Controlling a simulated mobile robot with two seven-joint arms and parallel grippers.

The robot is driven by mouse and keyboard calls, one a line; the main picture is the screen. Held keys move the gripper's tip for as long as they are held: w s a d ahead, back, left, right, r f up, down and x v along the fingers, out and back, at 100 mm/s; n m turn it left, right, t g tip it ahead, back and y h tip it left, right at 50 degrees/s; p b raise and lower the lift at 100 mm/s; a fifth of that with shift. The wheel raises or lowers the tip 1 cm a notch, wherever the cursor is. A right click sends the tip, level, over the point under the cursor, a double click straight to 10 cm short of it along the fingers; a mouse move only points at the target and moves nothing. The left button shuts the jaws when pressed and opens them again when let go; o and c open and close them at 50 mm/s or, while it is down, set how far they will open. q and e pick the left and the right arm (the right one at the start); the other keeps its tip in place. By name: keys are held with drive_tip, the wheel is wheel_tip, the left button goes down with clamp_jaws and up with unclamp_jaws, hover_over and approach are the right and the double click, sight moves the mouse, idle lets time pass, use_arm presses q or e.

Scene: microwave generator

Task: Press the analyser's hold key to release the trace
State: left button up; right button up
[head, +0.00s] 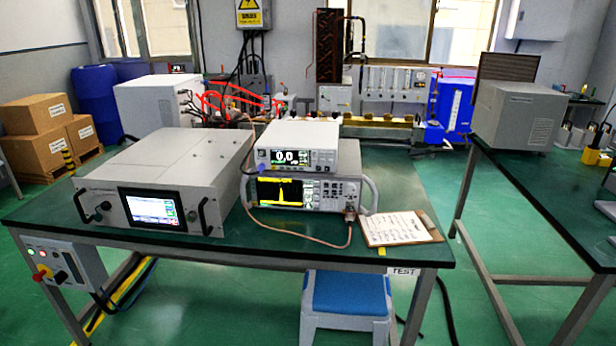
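The analyser (262,192) sits on the green bench, below a smaller white meter (270,157) that reads 0.0. Its dark screen (281,192) shows a yellow trace with one tall peak. Its keys (338,190) are small and grouped to the right of the screen; I cannot tell which one is the hold key. A copper-coloured cable (349,232) runs from its lower right front corner. Neither of my grippers shows in the head view.
A large grey generator (165,170) with a lit screen stands left of the analyser. A clipboard (398,228) lies to its right. A blue-topped stool (346,292) stands at the bench's front. A control box (62,262) with a red button hangs at the bench's left end.

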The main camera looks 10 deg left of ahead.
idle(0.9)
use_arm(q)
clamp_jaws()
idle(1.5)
